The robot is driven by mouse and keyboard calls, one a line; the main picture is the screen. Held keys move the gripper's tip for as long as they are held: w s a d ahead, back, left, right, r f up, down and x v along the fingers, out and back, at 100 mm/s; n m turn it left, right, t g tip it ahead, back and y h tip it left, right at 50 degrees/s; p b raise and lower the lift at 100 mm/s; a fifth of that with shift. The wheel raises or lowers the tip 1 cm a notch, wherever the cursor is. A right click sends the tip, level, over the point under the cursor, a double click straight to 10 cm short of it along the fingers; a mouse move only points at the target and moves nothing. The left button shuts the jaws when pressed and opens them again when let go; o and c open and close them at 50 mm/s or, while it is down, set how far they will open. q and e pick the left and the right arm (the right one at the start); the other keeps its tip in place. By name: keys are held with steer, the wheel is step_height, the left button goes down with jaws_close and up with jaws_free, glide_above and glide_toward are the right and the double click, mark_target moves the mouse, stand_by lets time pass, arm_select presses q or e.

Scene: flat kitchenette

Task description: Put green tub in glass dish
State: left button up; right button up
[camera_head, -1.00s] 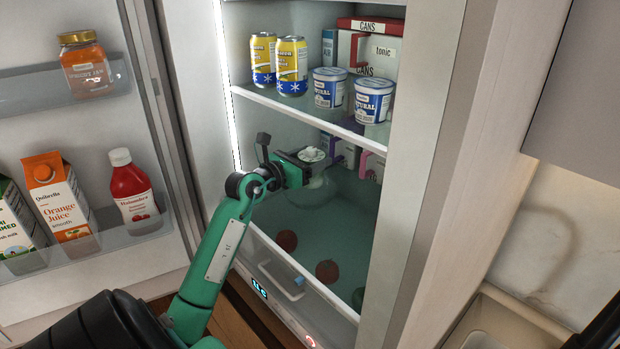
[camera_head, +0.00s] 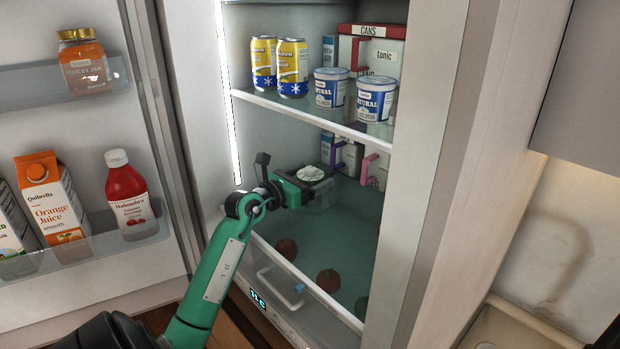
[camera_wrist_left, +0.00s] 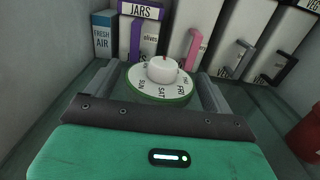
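The green tub (camera_wrist_left: 160,82) has a round white lid marked with day names, a white knob on top and a green rim. It sits between the two fingers of my left gripper (camera_wrist_left: 163,92) in the left wrist view. In the head view its pale lid (camera_head: 310,173) shows at the tip of my left gripper (camera_head: 306,182), inside the fridge below the upper shelf. The fingers are closed around the tub, which looks upright. A faint see-through shape shows just below the tub in the head view; I cannot tell for certain whether it is the glass dish. My right gripper is not in view.
Cartons with coloured handles (camera_wrist_left: 190,50) stand behind the tub. Yellow cans (camera_head: 292,68) and white-blue tubs (camera_head: 374,98) stand on the shelf (camera_head: 300,115) above. Round red items (camera_head: 328,281) lie lower down. The open door (camera_head: 150,270) is at left.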

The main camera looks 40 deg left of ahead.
arm_select(q)
steer(key=shift+r, duration=0.1)
steer(key=shift+s+r, duration=0.1)
steer(key=shift+r, duration=0.05)
steer(key=s+b, duration=0.1)
steer(key=s, duration=0.2)
steer(key=s+b, duration=0.2)
steer(key=s, duration=0.2)
steer(key=s+a+b, duration=0.1)
steer(key=s, duration=0.2)
steer(key=shift+s+f+b, duration=0.25)
steer(key=shift+s+b, duration=0.05)
steer(key=shift+b, duration=0.05)
steer(key=shift+s+r, duration=0.15)
steer(key=shift+s, duration=0.5)
